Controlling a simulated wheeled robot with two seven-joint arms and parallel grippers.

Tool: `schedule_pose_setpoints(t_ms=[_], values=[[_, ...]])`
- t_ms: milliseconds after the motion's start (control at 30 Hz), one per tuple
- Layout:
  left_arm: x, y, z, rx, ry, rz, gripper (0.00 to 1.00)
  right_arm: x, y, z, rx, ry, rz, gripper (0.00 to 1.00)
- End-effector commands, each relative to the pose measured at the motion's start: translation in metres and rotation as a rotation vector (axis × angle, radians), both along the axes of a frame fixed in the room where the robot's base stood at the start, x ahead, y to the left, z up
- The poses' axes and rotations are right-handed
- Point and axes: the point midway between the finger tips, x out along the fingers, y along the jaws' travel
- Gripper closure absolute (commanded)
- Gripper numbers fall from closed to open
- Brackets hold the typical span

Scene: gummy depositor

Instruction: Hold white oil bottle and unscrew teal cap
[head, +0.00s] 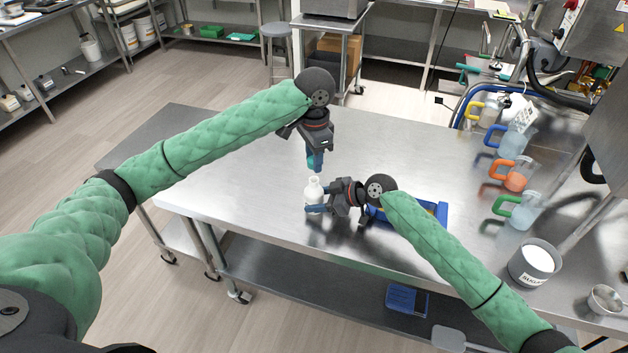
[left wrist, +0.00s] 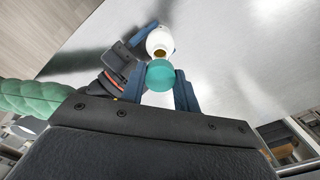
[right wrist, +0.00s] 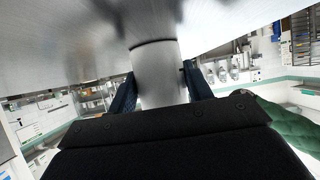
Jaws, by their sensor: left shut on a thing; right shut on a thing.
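The white oil bottle (head: 314,190) stands upright at the table's near middle, and its open mouth shows in the left wrist view (left wrist: 160,43). My right gripper (head: 316,199) is shut on the bottle's body from the right side; the bottle fills the space between its fingers in the right wrist view (right wrist: 158,75). My left gripper (head: 315,162) points down above the bottle. It is shut on the teal cap (left wrist: 161,75), which is off the bottle's neck and apart from it.
A blue tray (head: 441,214) lies behind my right gripper. Several pitchers with coloured handles, such as the orange one (head: 515,176), line the table's right side, with a grey sugar tub (head: 534,264) nearer. The table's left and back (head: 390,140) are clear.

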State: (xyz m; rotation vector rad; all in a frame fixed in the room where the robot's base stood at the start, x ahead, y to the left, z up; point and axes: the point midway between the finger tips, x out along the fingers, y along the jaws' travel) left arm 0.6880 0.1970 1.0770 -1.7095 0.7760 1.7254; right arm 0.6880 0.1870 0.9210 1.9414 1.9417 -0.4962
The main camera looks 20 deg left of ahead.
Motion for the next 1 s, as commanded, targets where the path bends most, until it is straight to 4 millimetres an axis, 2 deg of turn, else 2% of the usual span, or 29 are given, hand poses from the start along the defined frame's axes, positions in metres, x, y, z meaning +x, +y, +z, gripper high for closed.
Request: schedule_pose_setpoints(t_ms=[500, 767, 800, 833, 1000], values=[[0.0, 0.0, 0.045, -0.001, -0.002, -0.001, 1.0, 0.0, 0.0, -0.001, -0.001, 0.0, 0.0, 1.0], [0.0, 0.0, 0.049, 0.0, -0.001, 0.0, 1.0, 0.0, 0.0, 0.0, -0.001, 0.0, 0.0, 1.0], [0.0, 0.0, 0.049, 0.0, -0.001, 0.0, 1.0, 0.0, 0.0, 0.0, -0.001, 0.0, 0.0, 0.54], [0.0, 0.0, 0.049, -0.001, -0.001, 0.0, 1.0, 0.0, 0.0, 0.0, -0.001, 0.0, 0.0, 0.6], [0.0, 0.0, 0.049, -0.001, -0.001, 0.0, 1.0, 0.0, 0.0, -0.001, -0.001, 0.0, 0.0, 0.6]])
